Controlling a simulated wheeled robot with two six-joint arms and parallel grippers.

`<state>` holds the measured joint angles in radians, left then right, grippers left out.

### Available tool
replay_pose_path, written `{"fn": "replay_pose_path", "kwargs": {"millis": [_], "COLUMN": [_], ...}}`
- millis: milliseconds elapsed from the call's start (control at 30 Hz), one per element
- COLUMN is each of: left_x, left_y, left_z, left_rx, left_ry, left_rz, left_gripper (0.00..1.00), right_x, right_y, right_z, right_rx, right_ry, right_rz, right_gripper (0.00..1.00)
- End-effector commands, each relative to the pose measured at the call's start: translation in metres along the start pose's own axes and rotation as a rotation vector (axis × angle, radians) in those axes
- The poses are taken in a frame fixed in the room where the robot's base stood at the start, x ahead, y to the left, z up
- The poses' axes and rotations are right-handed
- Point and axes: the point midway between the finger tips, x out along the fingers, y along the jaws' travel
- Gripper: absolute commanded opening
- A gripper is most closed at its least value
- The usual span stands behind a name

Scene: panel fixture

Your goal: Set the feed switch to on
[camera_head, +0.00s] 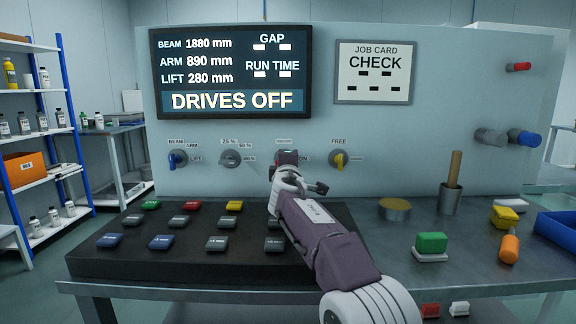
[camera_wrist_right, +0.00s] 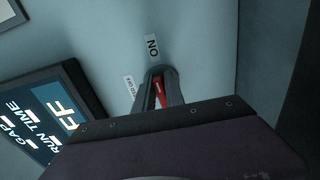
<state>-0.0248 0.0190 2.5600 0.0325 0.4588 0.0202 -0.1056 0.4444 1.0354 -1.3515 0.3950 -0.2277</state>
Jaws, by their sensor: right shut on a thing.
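The feed switch, a red lever (camera_wrist_right: 159,92) on a dark round base, sits on the upright panel (camera_head: 432,100). My right gripper reaches it from the front, and the wrist view shows its fingers (camera_wrist_right: 158,86) shut on the red lever, one on each side. An ON label (camera_wrist_right: 152,47) and a second, smaller label (camera_wrist_right: 129,88) sit beside the switch. In the head view my right gripper (camera_head: 285,160) covers most of the switch, so I cannot tell which label the lever points to. My left gripper is in neither view.
A blue knob (camera_head: 177,159), a grey knob (camera_head: 231,158) and a yellow knob (camera_head: 339,160) share the panel's row. The screen (camera_head: 231,72) reads DRIVES OFF. Below, a black block (camera_head: 120,262) bears several push buttons. A cup (camera_head: 449,199) and loose blocks stand right of my arm.

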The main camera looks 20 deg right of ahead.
Motion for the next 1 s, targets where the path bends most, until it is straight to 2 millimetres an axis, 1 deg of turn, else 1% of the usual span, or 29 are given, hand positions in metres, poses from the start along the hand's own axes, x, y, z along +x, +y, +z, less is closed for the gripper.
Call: {"fn": "replay_pose_path", "kwargs": {"millis": [467, 500, 533, 567, 867, 933, 1000], "left_x": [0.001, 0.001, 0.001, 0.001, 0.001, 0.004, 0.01], "left_y": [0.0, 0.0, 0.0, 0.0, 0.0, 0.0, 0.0], "left_z": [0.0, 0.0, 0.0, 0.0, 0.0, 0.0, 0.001], "left_rx": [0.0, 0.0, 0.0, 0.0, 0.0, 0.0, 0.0], "left_ry": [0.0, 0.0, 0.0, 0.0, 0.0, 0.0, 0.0], "left_rz": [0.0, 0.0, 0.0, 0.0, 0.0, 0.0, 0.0], "left_gripper": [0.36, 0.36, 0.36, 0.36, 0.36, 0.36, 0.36], "right_x": [0.0, 0.0, 0.0, 0.0, -0.001, -0.005, -0.014], "right_y": [-0.002, -0.002, -0.002, -0.001, -0.001, -0.002, -0.003], "right_z": [0.0, 0.0, 0.0, 0.0, 0.0, 0.0, 0.0], "right_rx": [0.005, 0.005, 0.005, 0.005, 0.006, 0.006, 0.007], "right_ry": [0.0, 0.0, 0.0, 0.0, 0.0, 0.0, 0.001], "right_rz": [-0.003, -0.003, -0.002, -0.002, -0.001, 0.0, 0.0], "right_gripper": [0.0, 0.2, 0.28, 0.33, 0.33, 0.33, 0.33]}}
